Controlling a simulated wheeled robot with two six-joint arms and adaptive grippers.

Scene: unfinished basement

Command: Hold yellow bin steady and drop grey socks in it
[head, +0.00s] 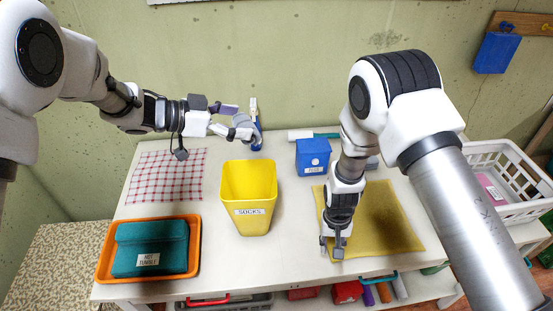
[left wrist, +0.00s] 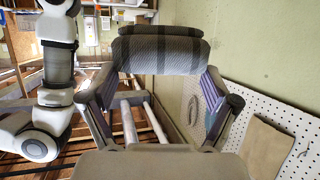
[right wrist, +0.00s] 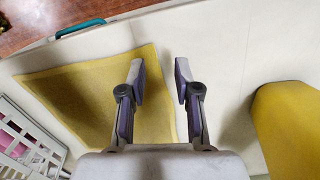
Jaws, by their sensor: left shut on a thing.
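The yellow bin (head: 248,190), labelled SOCKS, stands upright on the white table; its inside looks empty. It shows partly at the right edge of the right wrist view (right wrist: 290,125). My left gripper (head: 236,126) is behind and above the bin, shut on the grey socks (head: 243,120). In the left wrist view the socks (left wrist: 160,50) are a striped grey roll between the fingers. My right gripper (head: 333,252) is open and empty, low over the yellow cloth, to the right of the bin and apart from it; its fingers show apart in the right wrist view (right wrist: 160,80).
An orange tray (head: 106,270) holding a teal case (head: 150,245) is at front left, behind it a checked cloth (head: 165,175). A blue box (head: 313,157) and a blue bottle (head: 256,135) stand at the back. The yellow cloth (head: 385,225) lies right; a white basket (head: 510,208) is beyond.

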